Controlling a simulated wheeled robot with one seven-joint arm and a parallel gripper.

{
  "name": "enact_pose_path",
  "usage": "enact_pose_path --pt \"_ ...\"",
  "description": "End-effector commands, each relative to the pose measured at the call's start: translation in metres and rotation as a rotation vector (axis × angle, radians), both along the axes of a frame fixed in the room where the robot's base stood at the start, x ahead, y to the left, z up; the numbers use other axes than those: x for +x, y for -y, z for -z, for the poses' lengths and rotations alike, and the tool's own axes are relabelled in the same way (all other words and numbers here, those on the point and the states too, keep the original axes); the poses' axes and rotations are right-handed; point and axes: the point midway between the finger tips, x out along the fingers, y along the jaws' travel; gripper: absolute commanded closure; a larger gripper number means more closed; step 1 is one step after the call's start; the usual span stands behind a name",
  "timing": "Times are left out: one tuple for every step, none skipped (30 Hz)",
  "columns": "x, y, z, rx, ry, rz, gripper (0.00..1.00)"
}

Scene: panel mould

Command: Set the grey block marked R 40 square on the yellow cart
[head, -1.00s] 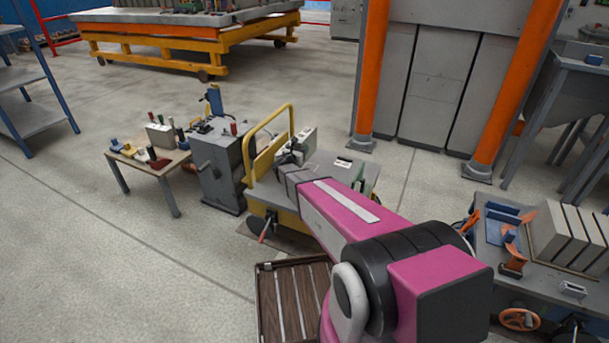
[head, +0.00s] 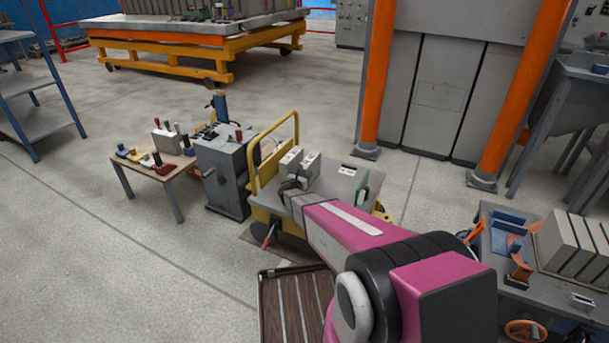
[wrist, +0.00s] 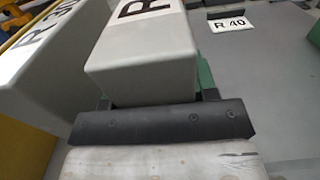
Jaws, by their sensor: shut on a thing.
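My gripper (head: 290,184) is over the near left part of the yellow cart (head: 264,214). It is shut on a grey block (wrist: 140,60), whose label shows only an R in the wrist view; the number is cut off. In the head view the held block (head: 308,166) is beside another grey block (head: 290,158). That neighbour is partly visible at left in the wrist view, with a label that seems to read R 30. A flat R 40 label (wrist: 230,24) lies on the cart's grey top, right of the held block. The held block's underside is hidden.
A green upright piece (head: 362,197) stands at the cart's right side. The yellow handle (head: 252,165) rises at its left. A grey machine (head: 222,170) and a small table with tools (head: 150,165) stand farther left. A slatted brown platform (head: 297,305) lies in front.

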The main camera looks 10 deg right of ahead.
Motion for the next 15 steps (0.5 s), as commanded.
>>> enact_pose_path --pt "-0.0003 0.0001 -0.0017 -0.003 0.003 0.001 0.98" --pt "-0.0004 0.0002 -0.0019 -0.003 0.003 0.001 0.98" --pt "-0.0005 0.0001 -0.0021 -0.003 0.003 0.001 0.98" --pt "-0.0004 0.0002 -0.0022 -0.003 0.003 0.001 0.98" --pt "-0.0005 0.0001 -0.0022 -0.003 0.003 0.001 0.98" --pt "-0.0004 0.0002 -0.0020 -0.003 0.003 0.001 0.98" --pt "-0.0004 0.0002 -0.0015 -0.003 0.003 0.001 0.98" --pt "-0.0003 0.0002 -0.0008 -0.003 0.003 0.001 0.98" --pt "-0.0003 0.0002 0.0003 -0.003 0.003 0.001 0.98" --pt "-0.0003 0.0002 0.0011 -0.003 0.003 0.001 0.98" --pt "-0.0002 0.0001 0.0018 -0.001 0.001 0.001 0.37" --pt "-0.0003 0.0002 0.0016 -0.001 0.001 0.001 0.24" --pt "-0.0002 0.0001 0.0016 -0.001 0.001 0.001 0.21" --pt "-0.0003 0.0002 0.0015 -0.001 0.001 0.001 0.21" --pt "-0.0003 0.0002 0.0015 -0.001 0.001 0.001 0.21"
